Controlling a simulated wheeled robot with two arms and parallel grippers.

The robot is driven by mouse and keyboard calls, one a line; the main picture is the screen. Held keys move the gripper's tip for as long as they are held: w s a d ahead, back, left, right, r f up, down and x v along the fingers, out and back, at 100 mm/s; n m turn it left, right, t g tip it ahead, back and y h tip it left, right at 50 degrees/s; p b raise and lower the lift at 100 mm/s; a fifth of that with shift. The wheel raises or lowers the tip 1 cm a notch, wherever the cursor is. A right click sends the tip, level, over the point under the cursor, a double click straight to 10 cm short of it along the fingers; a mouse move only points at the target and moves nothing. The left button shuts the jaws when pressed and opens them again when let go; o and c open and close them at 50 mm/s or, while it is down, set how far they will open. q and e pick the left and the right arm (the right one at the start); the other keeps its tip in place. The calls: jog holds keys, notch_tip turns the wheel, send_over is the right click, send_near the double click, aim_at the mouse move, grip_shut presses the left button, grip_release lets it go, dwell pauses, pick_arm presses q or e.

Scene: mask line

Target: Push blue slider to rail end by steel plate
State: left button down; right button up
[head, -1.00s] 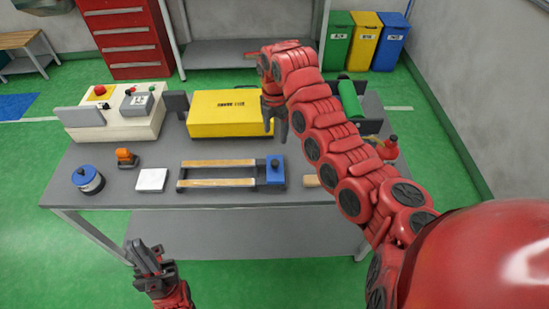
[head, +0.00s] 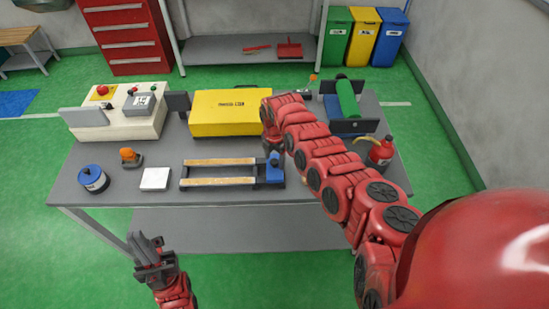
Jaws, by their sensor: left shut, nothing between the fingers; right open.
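The blue slider (head: 275,172) sits at the right end of a rail frame with two wooden bars (head: 220,181) on the grey table. A pale flat square (head: 155,179), perhaps the steel plate, lies just beyond the rail's left end. My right gripper (head: 273,148) points down at the far side of the slider, close to it. Its fingers are small and partly hidden, and I cannot tell whether they touch the slider. It is open. My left gripper (head: 148,247) is shut and empty, in front of the table's near edge.
A blue round container (head: 93,179) and an orange item (head: 129,158) stand to the left. A yellow box (head: 230,114) is behind the rail. A white control box (head: 125,118) stands back left, a green roller (head: 347,99) back right. A red bottle (head: 381,151) is at the right.

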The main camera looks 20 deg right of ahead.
grip_shut()
dwell(1.3)
